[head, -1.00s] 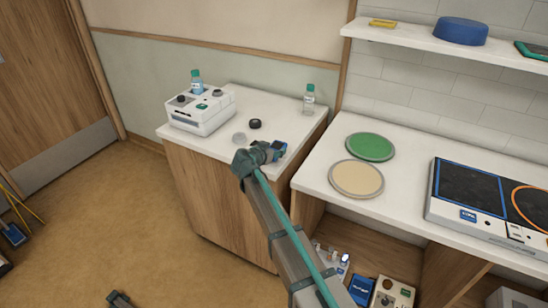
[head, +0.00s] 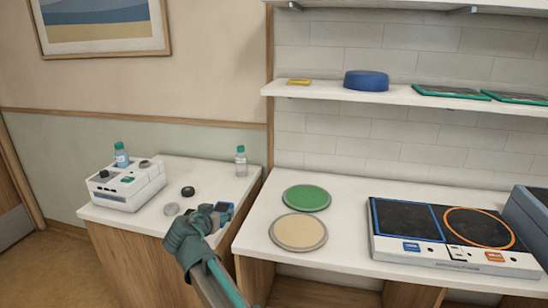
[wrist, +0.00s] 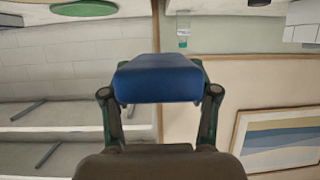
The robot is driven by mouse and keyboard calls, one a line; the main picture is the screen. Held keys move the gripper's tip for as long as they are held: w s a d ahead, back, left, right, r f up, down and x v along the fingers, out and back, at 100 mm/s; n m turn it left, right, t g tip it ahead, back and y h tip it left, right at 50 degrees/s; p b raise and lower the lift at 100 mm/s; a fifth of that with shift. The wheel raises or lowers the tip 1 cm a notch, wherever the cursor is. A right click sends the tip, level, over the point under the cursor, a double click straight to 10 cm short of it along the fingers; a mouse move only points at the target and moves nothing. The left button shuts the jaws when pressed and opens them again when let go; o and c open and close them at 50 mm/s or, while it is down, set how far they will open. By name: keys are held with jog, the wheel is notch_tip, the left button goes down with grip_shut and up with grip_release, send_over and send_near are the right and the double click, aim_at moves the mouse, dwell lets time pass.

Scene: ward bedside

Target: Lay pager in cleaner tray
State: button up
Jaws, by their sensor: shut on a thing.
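My gripper (head: 215,214) is shut on a blue block-like thing, which I take as the pager (wrist: 158,78). In the wrist view the pager sits between the two fingers, its wide blue face toward the camera. In the head view my gripper hides most of it, and it is over the right part of the left cabinet's white top (head: 205,172). I cannot tell for sure which thing is the cleaner tray. A grey-blue box (head: 527,222), cut off by the right edge of the head view, stands on the right counter.
A white device (head: 128,188), two bottles and small round knobs are on the left cabinet. The right counter (head: 345,235) bears a green disc (head: 306,197), a tan disc (head: 298,232) and a panel with two dark pads (head: 450,238). A shelf (head: 370,93) hangs above.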

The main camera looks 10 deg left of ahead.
jog(key=a+f+n+y, duration=0.1)
jog(key=s+a+n+y, duration=0.1)
jog(key=y, duration=0.1)
jog(key=shift+s+a+f+n, duration=0.1)
jog(key=shift+s+f+n, duration=0.2)
jog(key=shift+f, duration=0.1)
jog(key=shift+w+d+f+n+y, duration=0.1)
jog(key=shift+d+f+n+y, duration=0.15)
jog(key=shift+y, duration=0.25)
jog(key=w+d+r+h, duration=0.1)
jog(key=w+d, duration=0.1)
jog(key=d, duration=1.2)
jog(key=w+d+r+m, duration=0.1)
jog(key=w+d+r, duration=0.1)
jog(key=d, duration=1.2)
jog(key=w+d+r+m+h, duration=0.1)
jog(key=w+d, duration=0.3)
jog(key=d, duration=1.1)
jog(key=shift+w+r+h, duration=0.15)
jog(key=shift+w+h, duration=0.05)
jog(key=shift+h, duration=0.1)
jog(key=shift+d, duration=0.1)
